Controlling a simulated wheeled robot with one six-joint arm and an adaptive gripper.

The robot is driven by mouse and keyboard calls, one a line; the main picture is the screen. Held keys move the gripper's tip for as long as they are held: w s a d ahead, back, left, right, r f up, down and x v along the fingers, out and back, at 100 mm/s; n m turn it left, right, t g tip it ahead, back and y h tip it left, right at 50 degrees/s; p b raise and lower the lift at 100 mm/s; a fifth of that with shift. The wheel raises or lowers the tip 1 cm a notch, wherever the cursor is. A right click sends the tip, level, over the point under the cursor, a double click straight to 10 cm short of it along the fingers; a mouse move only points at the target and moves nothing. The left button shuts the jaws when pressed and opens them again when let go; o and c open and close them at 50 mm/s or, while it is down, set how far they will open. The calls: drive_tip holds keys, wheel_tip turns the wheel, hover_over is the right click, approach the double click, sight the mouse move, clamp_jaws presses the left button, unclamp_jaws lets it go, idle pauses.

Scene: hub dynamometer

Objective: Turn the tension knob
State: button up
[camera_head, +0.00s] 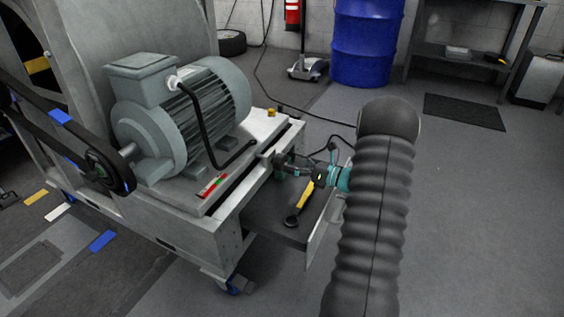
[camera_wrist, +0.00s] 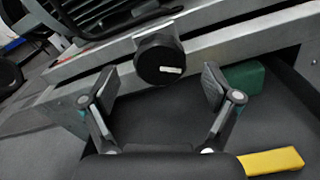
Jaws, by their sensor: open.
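The tension knob is a round black knob (camera_wrist: 158,52) with a white mark on its face, on a metal rail in the wrist view. The mark points roughly sideways to the right. My gripper (camera_wrist: 159,82) is open, one finger on each side of the space just below and in front of the knob. I see no contact between fingers and knob. In the head view, my gripper (camera_head: 279,160) is at the right edge of the motor bench; the knob is not clearly visible there, largely hidden by the gripper.
A grey motor (camera_head: 180,115) with a belt sits on the bench (camera_head: 175,208). An open drawer (camera_head: 265,215) below my gripper holds a yellow-handled tool (camera_head: 305,201). A green object (camera_wrist: 246,76) lies behind the right finger. A blue barrel (camera_head: 366,42) stands farther back.

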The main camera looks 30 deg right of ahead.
sight(285, 162)
drive_tip(key=shift+x, duration=2.15)
drive_tip(key=c, duration=1.1)
drive_tip(key=shift+c, duration=0.2)
drive_tip(key=shift+m, duration=0.3)
